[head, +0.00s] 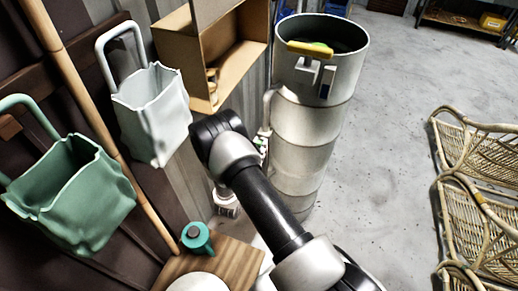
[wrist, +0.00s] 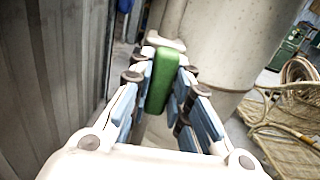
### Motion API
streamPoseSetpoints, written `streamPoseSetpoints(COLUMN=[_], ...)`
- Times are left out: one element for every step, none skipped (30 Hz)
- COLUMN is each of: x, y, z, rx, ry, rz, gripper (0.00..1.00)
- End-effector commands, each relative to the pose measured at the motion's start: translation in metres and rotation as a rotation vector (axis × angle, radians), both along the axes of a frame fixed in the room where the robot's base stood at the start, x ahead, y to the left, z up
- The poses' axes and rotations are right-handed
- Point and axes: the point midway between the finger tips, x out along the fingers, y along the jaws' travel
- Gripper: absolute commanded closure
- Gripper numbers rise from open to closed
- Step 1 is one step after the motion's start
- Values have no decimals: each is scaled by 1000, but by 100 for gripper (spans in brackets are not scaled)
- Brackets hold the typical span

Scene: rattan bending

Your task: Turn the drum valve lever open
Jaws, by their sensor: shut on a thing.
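The drum valve lever is a green bar (wrist: 161,82) between the two fingers of my gripper (wrist: 165,66) in the wrist view. My gripper is shut on it, with blue pads on both sides. The tall pale metal drum (head: 312,123) stands upright right of my arm in the head view, and its curved wall (wrist: 235,45) is just beyond the lever in the wrist view. In the head view my arm hides most of the gripper and valve; only small green and white bits show beside the drum. The valve's exact angle cannot be told.
A cardboard box (head: 228,70) and corrugated wall stand left of the drum. A white bag (head: 152,115) and a green bag (head: 70,195) hang at left. A teal object (head: 197,237) is on a wooden surface. Rattan chairs (head: 480,185) stand right, with clear floor between.

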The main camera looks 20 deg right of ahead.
Motion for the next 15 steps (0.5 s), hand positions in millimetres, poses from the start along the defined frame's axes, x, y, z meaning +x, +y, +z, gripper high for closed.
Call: streamPoseSetpoints(x=[0, 0, 0, 0, 0, 0, 0, 0, 0, 0, 0, 0, 0, 0, 0], y=[0, 0, 0, 0, 0, 0, 0, 0, 0, 0, 0, 0, 0, 0, 0], z=[0, 0, 0, 0, 0, 0, 0, 0, 0, 0, 0, 0, 0, 0, 0], rx=[11, 16, 22, 25, 30, 33, 35, 37, 38, 39, 39, 40, 40, 40, 40], ry=[-11, -16, -23, -27, -31, -35, -37, -38, -40, -40, -41, -42, -42, -42, -42], rz=[0, 0, 0, 0, 0, 0, 0, 0, 0, 0, 0, 0, 0, 0, 0], gripper=[100, 100, 100, 100, 100, 100, 100, 100, 100, 100, 100, 100, 100, 100, 100])
